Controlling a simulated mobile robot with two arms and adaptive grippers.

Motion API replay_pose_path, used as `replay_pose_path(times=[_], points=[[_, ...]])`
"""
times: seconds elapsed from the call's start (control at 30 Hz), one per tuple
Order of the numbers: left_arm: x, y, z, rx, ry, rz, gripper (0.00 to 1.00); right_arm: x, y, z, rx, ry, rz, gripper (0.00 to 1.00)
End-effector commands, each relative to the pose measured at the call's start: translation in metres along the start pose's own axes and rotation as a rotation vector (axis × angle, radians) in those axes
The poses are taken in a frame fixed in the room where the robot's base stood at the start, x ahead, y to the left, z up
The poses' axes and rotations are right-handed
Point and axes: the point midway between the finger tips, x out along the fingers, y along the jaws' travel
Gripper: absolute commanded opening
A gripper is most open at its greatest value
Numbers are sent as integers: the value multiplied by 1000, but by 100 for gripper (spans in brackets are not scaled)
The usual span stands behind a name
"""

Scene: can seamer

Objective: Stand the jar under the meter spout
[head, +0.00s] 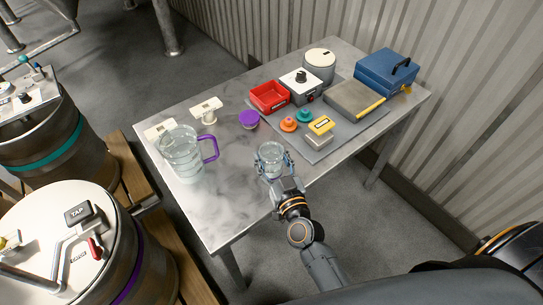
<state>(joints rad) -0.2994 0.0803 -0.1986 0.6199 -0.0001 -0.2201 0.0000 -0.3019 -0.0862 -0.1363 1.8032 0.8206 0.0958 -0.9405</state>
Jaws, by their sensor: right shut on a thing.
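A clear glass jar (271,157) is held upright at the front edge of the metal table, between the fingers of my right gripper (272,165). The gripper is shut on it, and its fingers wrap the jar's sides. I cannot tell whether the jar's base touches the table. Two small white devices stand toward the table's left end, one near the back (207,110) and one at the left edge (160,130). I cannot tell which of them, if either, is the meter with the spout. My left gripper is not in view.
A clear pitcher (181,153) with a purple handle stands left of the jar. A purple lid (249,119) is behind it. A grey mat (318,152) at right holds a red bin (269,96), boxes and small knobs. Two kegs stand at left. The table's front-left area (225,210) is clear.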

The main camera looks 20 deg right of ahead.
Motion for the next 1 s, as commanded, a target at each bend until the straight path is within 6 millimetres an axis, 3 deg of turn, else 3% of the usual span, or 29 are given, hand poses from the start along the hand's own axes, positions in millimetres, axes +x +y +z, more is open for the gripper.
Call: replay_pose_path(times=[0.03, 0.37, 0.5, 0.7, 1.0], points=[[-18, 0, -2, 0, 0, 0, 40, -2, -1, -16, -1, -1, -1, 16], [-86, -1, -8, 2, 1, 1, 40, -46, -23, -75, 1, -2, -1, 16], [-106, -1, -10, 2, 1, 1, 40, -79, -39, -87, 1, -5, -1, 16], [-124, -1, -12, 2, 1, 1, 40, -111, -54, -100, 1, -2, -1, 16], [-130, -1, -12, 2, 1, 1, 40, -126, -62, -104, 0, 1, 0, 16]])
